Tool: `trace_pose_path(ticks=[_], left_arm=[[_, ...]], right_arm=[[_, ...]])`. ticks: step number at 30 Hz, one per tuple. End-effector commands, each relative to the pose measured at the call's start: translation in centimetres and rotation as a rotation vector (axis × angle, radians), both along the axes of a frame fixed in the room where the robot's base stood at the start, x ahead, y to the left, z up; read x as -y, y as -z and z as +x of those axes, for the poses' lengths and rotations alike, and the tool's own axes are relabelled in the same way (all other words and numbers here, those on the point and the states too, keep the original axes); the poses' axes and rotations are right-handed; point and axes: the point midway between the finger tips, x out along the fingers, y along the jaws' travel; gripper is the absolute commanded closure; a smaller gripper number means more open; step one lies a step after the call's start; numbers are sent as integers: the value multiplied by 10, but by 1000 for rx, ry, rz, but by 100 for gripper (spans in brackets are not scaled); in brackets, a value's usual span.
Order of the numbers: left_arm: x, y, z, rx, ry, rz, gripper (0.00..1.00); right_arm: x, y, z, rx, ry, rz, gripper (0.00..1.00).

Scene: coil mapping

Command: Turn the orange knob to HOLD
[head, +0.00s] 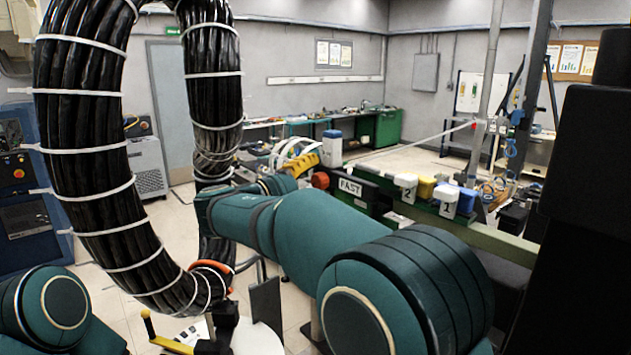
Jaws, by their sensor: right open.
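The orange knob (320,180) is a small round orange-red piece beside the white FAST label (350,187), on the dark left end of the green bench rail. HOLD cannot be read anywhere, and the knob's pointing direction is too small to tell. My right arm reaches from the lower right across the middle and bends back toward the rail. My left gripper does not show.
A thick black cable bundle (88,150) with white ties loops across the left. White, yellow and blue-capped blocks (426,188) stand on the green rail (460,228) right of the label. A yellow lever (168,343) shows at the bottom. Open floor lies behind.

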Motion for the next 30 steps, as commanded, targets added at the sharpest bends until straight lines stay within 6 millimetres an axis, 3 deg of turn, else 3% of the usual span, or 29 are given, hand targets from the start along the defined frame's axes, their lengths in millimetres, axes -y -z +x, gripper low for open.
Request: trace_pose_path(ticks=[10,15,16,30], left_arm=[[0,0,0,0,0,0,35],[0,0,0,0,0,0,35],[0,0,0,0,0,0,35],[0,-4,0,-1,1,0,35]], right_arm=[[2,0,2,0,0,0,37],[2,0,2,-1,0,1,96],[2,0,2,-1,0,1,100],[3,0,1,-102,2,-74,100]])
